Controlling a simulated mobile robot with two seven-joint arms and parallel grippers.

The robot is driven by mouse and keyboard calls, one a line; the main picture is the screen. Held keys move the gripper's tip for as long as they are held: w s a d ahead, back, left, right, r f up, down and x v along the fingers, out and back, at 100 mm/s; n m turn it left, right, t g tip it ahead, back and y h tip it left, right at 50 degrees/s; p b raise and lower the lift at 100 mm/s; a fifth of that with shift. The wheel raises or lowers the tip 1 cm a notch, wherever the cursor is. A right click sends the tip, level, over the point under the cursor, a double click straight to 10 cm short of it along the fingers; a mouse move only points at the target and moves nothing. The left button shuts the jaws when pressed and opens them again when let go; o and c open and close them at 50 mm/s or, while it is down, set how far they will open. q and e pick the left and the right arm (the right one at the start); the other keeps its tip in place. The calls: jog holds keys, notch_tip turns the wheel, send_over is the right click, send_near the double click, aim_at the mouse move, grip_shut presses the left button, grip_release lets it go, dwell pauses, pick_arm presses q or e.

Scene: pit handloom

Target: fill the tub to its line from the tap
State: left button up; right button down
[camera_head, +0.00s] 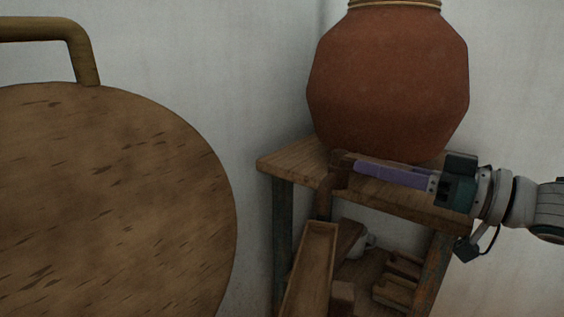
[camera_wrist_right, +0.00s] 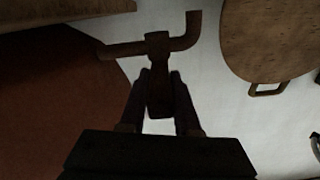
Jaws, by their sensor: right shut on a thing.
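A brown tap (camera_head: 325,198) projects from the front of a large red-brown clay pot (camera_head: 390,80). Its spout bends down over the shelf edge. In the wrist view the tap (camera_wrist_right: 186,40) shows its bent pipe and a short lever (camera_wrist_right: 159,98) between my fingers. My right gripper (camera_head: 358,166), with purple fingers, comes in from the right and is shut on the tap lever; it also shows in the wrist view (camera_wrist_right: 160,80). Below the spout is a long, narrow wooden tub (camera_head: 318,245), tilted in the picture. I see no water stream and no fill line. My left gripper is out of view.
The pot stands on a wooden stand (camera_head: 285,158) with dark legs. A big round wooden disc (camera_head: 110,190) with a handle fills the left. Pale walls stand behind.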

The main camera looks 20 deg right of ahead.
jog(key=c, duration=0.6)
grip_release()
jog(key=p+v, duration=0.1)
jog(key=v, duration=0.9)
jog(key=shift+d, duration=0.1)
